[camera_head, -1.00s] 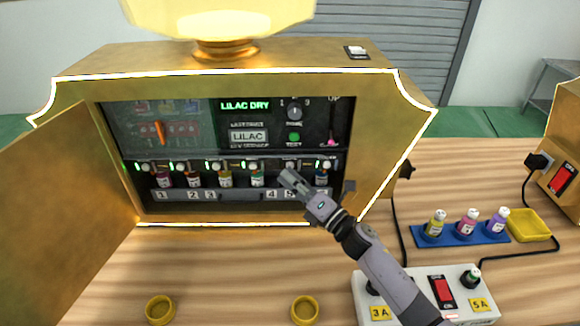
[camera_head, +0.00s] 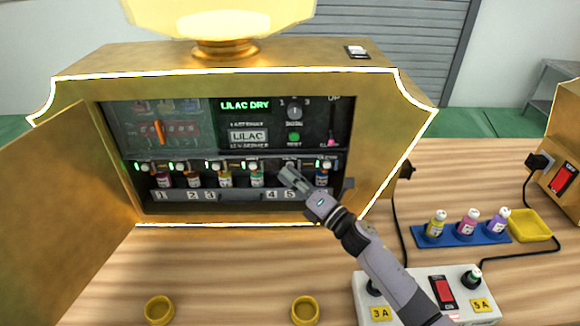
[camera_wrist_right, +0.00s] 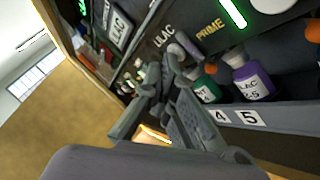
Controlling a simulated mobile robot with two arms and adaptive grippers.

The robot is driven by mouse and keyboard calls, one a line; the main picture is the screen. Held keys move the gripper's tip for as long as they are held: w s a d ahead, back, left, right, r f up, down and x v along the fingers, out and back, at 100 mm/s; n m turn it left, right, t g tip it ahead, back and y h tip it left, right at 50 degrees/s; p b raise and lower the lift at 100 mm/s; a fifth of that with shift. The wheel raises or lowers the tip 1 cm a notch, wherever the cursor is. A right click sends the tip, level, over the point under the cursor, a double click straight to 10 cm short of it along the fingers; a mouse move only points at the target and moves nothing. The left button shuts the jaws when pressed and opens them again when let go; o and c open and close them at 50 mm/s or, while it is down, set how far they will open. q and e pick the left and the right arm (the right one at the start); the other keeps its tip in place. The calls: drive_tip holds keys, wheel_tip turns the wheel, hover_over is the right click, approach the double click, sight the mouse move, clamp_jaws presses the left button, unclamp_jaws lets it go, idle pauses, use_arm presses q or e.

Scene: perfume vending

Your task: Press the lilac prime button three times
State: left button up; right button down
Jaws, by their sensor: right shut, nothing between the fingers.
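My right gripper (camera_head: 285,172) is shut and empty inside the open gold machine, at the row of valves above the bottles. It hides most of the lilac station in the head view. In the right wrist view its fingertips (camera_wrist_right: 172,62) are close to a pale lilac-grey rounded button (camera_wrist_right: 184,44) under the words LILAC and PRIME. I cannot tell whether they touch. The purple lilac bottle (camera_wrist_right: 252,84) stands just right of the fingers, above the number 5. The green display (camera_head: 245,105) reads LILAC DRY. My left gripper is not in view.
Other bottles (camera_head: 226,178) stand in the row, with valves above. The open door (camera_head: 65,190) is at the left. A blue tray (camera_head: 428,237) with three bottles, a yellow dish (camera_head: 528,225) and a white switch box (camera_head: 405,309) stand at the right.

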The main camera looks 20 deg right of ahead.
drive_tip(key=shift+s, duration=0.15)
drive_tip(key=shift+s+a, duration=0.2)
drive_tip(key=shift+s, duration=0.5)
drive_tip(key=shift+s+a+p, duration=0.25)
drive_tip(key=shift+s, duration=0.55)
drive_tip(key=shift+s+a+p, duration=0.2)
drive_tip(key=shift+s, duration=0.6)
drive_tip(key=shift+s+a+p, duration=0.25)
drive_tip(key=shift+s, duration=0.55)
